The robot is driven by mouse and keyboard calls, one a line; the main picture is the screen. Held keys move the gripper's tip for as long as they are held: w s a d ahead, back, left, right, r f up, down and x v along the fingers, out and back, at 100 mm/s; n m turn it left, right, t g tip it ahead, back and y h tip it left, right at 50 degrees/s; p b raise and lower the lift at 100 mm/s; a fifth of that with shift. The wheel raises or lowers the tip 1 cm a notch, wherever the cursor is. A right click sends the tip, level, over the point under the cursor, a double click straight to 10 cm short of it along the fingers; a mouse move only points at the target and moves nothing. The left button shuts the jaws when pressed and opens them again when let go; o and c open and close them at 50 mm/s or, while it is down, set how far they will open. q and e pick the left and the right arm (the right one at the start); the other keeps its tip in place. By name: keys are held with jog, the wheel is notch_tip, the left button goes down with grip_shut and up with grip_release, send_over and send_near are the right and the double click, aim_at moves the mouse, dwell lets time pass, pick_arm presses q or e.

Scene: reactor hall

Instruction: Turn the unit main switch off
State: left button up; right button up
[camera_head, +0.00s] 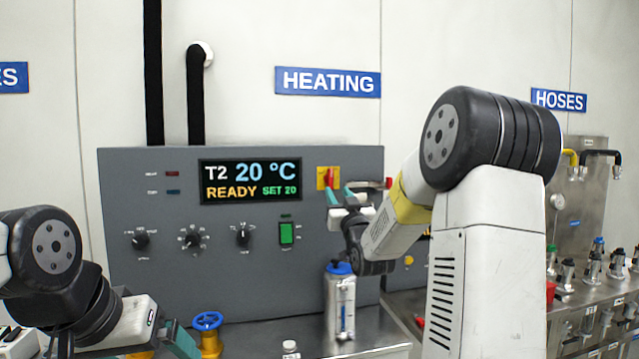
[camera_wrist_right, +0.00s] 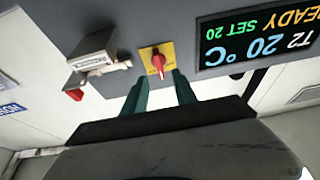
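The main switch (camera_head: 327,178) is a red handle on a yellow plate, right of the display on the grey heating unit. In the head view its handle looks roughly upright. The right wrist view shows the switch (camera_wrist_right: 158,62) from close by, with that picture turned nearly upside down. My right gripper (camera_head: 342,193) is just in front of it, below and to the right in the head view. Its teal fingers (camera_wrist_right: 160,88) are apart and empty, with the handle just beyond the gap. My left gripper (camera_head: 178,342) is low at the left, partly cut off; its opening is unclear.
The lit display (camera_head: 250,181) reads T2 20 °C, READY, SET 20. A green rocker switch (camera_head: 287,233) and several black knobs sit below it. A blue-capped container (camera_head: 341,300) and a blue valve wheel (camera_head: 207,321) stand beneath. A metal fitting (camera_wrist_right: 93,58) juts out near the switch.

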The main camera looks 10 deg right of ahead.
aim_at(331, 179)
jog(key=x, duration=0.7)
jog(key=shift+w+r, duration=0.3)
jog(key=shift+r, duration=0.05)
grip_shut()
